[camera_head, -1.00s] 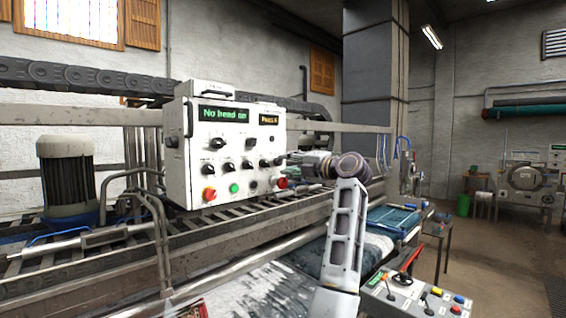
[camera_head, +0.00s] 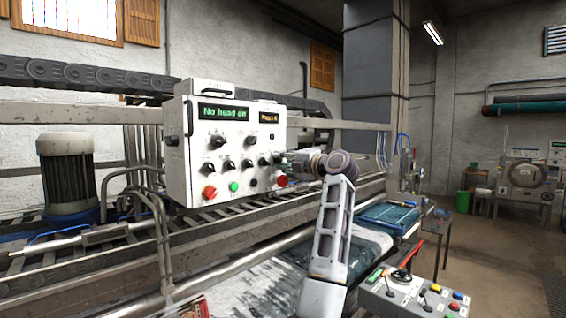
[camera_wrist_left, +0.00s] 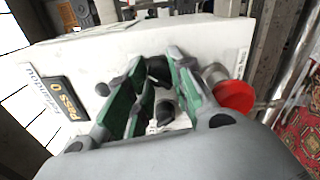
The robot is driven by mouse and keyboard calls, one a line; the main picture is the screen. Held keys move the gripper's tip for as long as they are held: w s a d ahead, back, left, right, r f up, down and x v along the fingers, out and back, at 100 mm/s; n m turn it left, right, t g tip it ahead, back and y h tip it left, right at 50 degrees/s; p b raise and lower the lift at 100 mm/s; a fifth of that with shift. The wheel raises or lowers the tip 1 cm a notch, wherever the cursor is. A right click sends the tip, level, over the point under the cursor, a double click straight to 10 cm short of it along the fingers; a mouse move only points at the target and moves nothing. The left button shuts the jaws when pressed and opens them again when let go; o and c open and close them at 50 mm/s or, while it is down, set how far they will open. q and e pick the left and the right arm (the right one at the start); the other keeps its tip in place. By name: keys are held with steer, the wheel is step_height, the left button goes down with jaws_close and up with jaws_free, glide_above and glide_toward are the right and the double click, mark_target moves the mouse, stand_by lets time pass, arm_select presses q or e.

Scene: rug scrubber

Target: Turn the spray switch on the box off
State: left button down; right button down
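The white control box (camera_head: 177,182) stands on the machine at the middle left. Its front carries several black knobs, such as one at the upper left (camera_head: 217,142), plus red and green buttons. Labels are too small to tell which knob is the spray switch. My left gripper (camera_head: 282,160) is at the right end of the lower knob row, close to the front. In the left wrist view its green-padded fingers (camera_wrist_left: 158,94) stand apart, with a black knob (camera_wrist_left: 165,110) showing in the gap; contact cannot be told. My right gripper is not in view.
A red button (camera_wrist_left: 234,97) sticks out beside one finger in the wrist view. A grey control panel (camera_head: 415,297) with a red lever is at the lower right. A grey motor (camera_head: 66,172) stands left of the box. The floor at right is open.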

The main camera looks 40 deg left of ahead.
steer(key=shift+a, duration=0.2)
arm_select(q)
steer(key=shift+f+n, duration=0.1)
steer(key=shift+n, duration=0.2)
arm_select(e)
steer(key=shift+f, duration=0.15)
arm_select(q)
steer(key=shift+f+n+b, duration=0.1)
steer(key=shift+n+b, duration=2.6)
steer(key=shift+n, duration=5.1)
steer(key=c, duration=1.7)
jaws_free()
steer(key=shift+o, duration=1.1)
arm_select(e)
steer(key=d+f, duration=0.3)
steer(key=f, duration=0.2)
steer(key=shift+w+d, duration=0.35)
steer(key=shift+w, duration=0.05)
